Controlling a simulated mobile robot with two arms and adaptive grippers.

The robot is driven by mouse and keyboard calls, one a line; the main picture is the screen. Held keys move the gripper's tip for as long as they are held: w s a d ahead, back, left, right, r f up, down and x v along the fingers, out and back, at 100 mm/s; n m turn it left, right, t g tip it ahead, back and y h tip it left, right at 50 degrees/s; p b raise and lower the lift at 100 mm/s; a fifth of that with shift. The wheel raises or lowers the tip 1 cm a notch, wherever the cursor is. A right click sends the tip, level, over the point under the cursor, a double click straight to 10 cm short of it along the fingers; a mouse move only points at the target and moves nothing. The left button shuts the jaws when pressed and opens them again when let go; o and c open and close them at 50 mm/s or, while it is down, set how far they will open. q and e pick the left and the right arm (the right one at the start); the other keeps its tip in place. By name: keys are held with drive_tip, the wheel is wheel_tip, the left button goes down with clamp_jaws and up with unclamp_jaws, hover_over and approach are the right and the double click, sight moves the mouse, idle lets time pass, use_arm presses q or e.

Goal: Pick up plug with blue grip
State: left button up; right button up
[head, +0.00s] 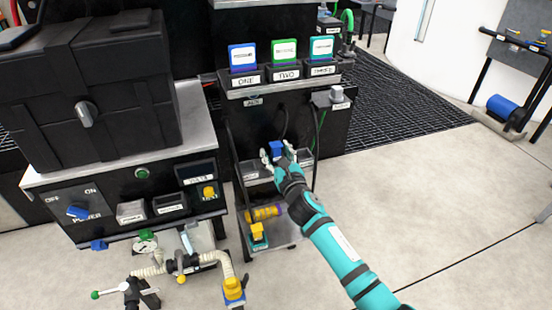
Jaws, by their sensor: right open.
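The plug with blue grip (277,148) is a small blue block at the top shelf of the small black cart (240,168), below the ONE, TWO, THREE panel. My right gripper (275,155) reaches in from the lower right. It is open, with one finger to the left of the blue grip and one to its right. I cannot tell whether the fingers touch it. The plug's lower part is hidden behind the gripper. My left gripper is not in view.
A labelled bin (251,172) lies left of the gripper. A yellow-gripped piece (257,231) and a yellow-purple cylinder (264,212) are on the lower shelf. A power console (140,205) stands at left, with hoses and valves in front.

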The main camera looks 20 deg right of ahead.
sight(276, 146)
clamp_jaws()
idle(0.4)
drive_tip(key=shift+r, duration=0.25)
drive_tip(key=shift+r+p, duration=0.65)
drive_tip(key=shift+r, duration=0.25)
drive_tip(key=shift+s+a+r+p, duration=0.1)
drive_tip(key=shift+s+r+p, duration=0.15)
drive_tip(key=shift+r+p, duration=0.4)
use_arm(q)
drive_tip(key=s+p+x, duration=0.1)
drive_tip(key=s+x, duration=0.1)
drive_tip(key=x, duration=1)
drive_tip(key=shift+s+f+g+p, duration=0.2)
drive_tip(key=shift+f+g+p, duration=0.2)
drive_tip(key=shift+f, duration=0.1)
use_arm(e)
drive_tip(key=s+a, duration=0.3)
drive_tip(key=s, duration=0.4)
drive_tip(key=s+a+r, duration=0.1)
drive_tip(key=s+a, duration=0.2)
drive_tip(key=s, duration=0.4)
drive_tip(key=shift+s+r, duration=0.15)
drive_tip(key=shift+r, duration=0.1)
